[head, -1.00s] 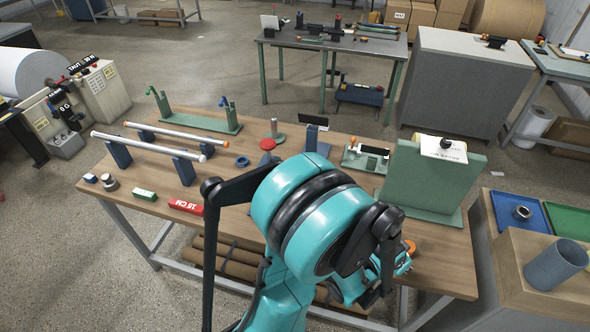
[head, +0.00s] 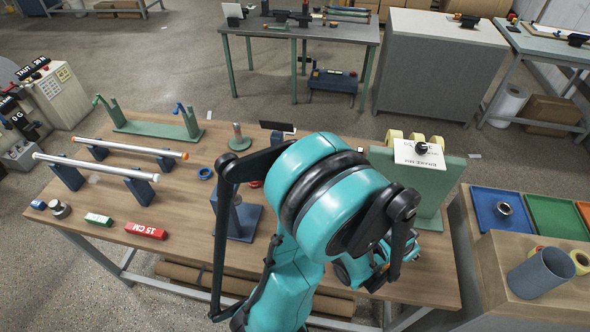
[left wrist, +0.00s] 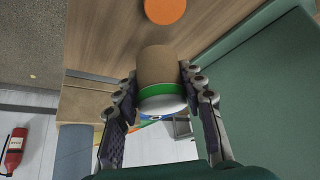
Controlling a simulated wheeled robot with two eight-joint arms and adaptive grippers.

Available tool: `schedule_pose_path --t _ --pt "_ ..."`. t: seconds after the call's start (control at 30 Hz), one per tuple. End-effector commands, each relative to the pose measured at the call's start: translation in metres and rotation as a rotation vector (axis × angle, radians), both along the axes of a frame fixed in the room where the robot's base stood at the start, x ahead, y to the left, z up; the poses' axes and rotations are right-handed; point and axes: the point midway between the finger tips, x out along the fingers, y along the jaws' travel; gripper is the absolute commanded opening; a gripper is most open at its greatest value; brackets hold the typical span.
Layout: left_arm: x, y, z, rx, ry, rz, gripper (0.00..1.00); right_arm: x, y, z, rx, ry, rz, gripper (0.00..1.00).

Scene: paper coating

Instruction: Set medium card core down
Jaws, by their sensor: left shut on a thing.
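In the left wrist view a short brown card core (left wrist: 158,68) with a green band and a whitish near end sits between the two fingers of my left gripper (left wrist: 160,82), which is shut on it. The wooden tabletop (left wrist: 105,35) lies beyond the core, with an orange disc (left wrist: 165,10) past its far end. I cannot tell whether the core touches the table. In the head view my teal arm hides the gripper and core. My right gripper is in neither view.
A green upright board (head: 445,180) stands at the table's right and fills the right of the wrist view (left wrist: 265,85). Two rods on blue supports lie left (head: 95,166).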

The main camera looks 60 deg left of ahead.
Motion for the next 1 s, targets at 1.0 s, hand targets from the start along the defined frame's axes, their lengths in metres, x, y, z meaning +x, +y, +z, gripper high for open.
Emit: schedule_pose_path --t 1.0 --pt "0.013 -0.096 -0.002 -0.003 0.0 -0.572 0.12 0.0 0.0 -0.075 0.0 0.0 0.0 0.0"
